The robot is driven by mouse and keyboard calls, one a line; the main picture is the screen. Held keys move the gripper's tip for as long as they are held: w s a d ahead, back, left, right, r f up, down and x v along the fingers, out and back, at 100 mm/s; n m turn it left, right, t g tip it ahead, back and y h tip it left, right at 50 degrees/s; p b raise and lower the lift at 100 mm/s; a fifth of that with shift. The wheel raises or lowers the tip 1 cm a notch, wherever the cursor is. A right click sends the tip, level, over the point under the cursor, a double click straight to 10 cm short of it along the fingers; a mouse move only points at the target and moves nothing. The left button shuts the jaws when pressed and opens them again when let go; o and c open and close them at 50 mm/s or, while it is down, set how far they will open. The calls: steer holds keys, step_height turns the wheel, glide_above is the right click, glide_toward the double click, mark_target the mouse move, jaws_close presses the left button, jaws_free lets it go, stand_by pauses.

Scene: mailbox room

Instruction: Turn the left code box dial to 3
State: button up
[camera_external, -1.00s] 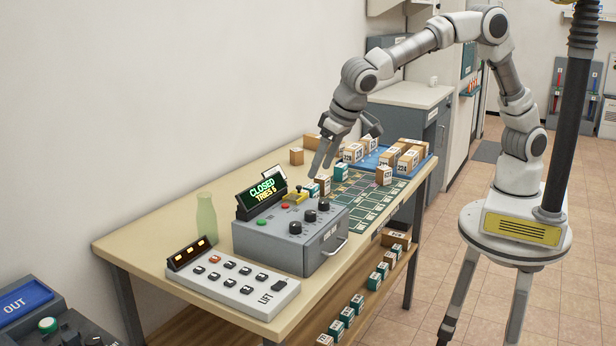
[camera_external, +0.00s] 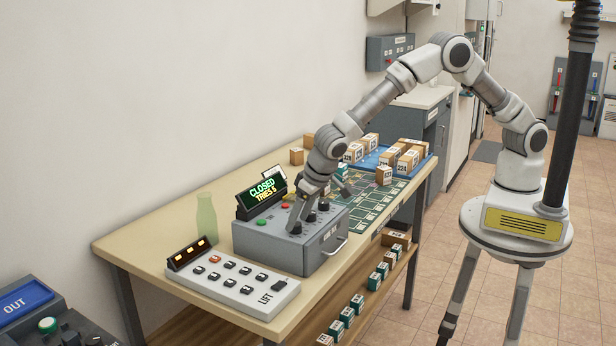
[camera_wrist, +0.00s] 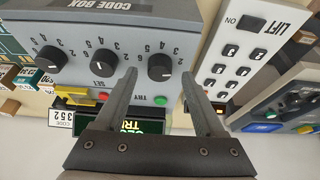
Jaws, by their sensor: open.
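The grey code box (camera_external: 300,255) stands on the table with three black dials, and its display (camera_external: 263,192) reads CLOSED, TRIES 5. The wrist view shows the box upside down, so the left dial (camera_wrist: 160,67) is the rightmost there, nearest the lift panel. The middle dial (camera_wrist: 104,62) and right dial (camera_wrist: 50,59) are beside it. My gripper (camera_wrist: 159,74) is open, with one fingertip on each side of the left dial. I cannot tell whether they touch it, and its pointer is too small to read. In the external view my gripper (camera_external: 298,218) is low over the box's top.
The white lift panel (camera_external: 232,290) with several buttons lies in front of the box. A pale green bottle (camera_external: 206,218) stands behind it. Green and red buttons, a yellow lever and a display sit close to the dials. Several parcels and a blue tray (camera_external: 372,158) are farther back.

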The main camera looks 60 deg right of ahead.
steer(key=shift+w+f, duration=0.25)
steer(key=shift+f, duration=0.4)
jaws_close()
